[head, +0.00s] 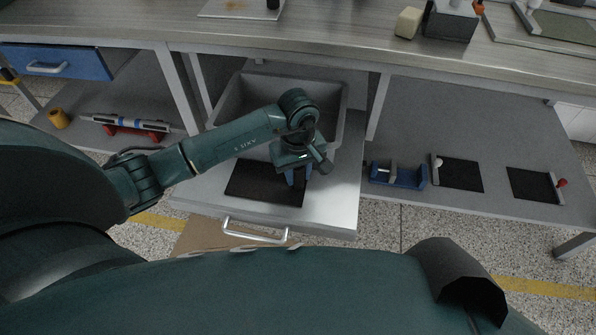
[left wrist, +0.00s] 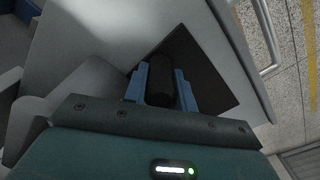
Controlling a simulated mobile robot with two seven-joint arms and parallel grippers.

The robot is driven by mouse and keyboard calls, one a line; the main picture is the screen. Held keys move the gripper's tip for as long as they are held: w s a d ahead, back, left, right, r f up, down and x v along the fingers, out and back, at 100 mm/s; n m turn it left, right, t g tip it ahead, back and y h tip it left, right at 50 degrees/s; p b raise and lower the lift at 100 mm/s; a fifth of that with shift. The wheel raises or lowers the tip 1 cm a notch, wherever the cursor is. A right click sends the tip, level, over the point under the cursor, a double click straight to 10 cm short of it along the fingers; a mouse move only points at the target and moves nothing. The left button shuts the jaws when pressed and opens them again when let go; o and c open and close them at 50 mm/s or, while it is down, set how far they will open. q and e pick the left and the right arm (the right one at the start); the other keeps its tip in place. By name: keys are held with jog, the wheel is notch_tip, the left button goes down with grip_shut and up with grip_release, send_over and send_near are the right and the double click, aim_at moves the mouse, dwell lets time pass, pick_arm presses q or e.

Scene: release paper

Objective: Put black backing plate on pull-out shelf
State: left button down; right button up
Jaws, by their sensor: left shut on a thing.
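The black backing plate (head: 258,183) is a flat dark square lying over the front of the grey pull-out shelf (head: 335,205). It looks flat on the shelf, though a small gap below it cannot be ruled out. My left gripper (head: 298,182) points down at the plate's right part and covers some of it. In the left wrist view my blue fingers (left wrist: 161,78) are shut on a dark cylindrical grip (left wrist: 162,88) above the black plate (left wrist: 207,75). My right gripper is not in view.
A grey bin (head: 343,105) stands on the shelf behind the plate. The shelf's handle (head: 255,235) is at its front. To the right, the lower shelf holds a blue device (head: 400,178) and two black panels (head: 458,174). The worktop (head: 330,45) hangs above.

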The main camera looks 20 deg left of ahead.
pick_arm(q)
jog(key=shift+f, duration=0.15)
jog(key=c, duration=1.1)
grip_release()
jog(key=shift+c, duration=0.2)
